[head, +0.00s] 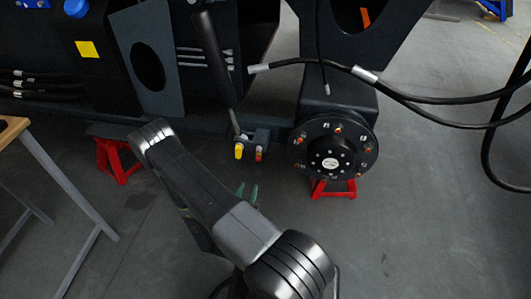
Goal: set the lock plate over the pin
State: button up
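A dark cylinder (216,60) runs down to a small bracket (258,137) under the chassis. A yellow piece (239,151) and a red-and-yellow piece (259,154) hang side by side at this bracket. They are too small for me to tell which is the lock plate or the pin.
A round black hub (333,147) with coloured studs is right of the bracket. Black hoses (430,99) hang at the right. Red stands (118,160) are under the chassis. A table (12,130) edges in at the left. Open grey floor (430,230) lies at lower right.

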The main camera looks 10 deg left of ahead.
aim_at(258, 159)
jog(key=w, duration=0.7)
jog(key=w+b, duration=0.1)
jog(key=w, duration=0.5)
jog(key=shift+w+d, duration=0.2)
jog(key=shift+w, duration=0.2)
grip_shut()
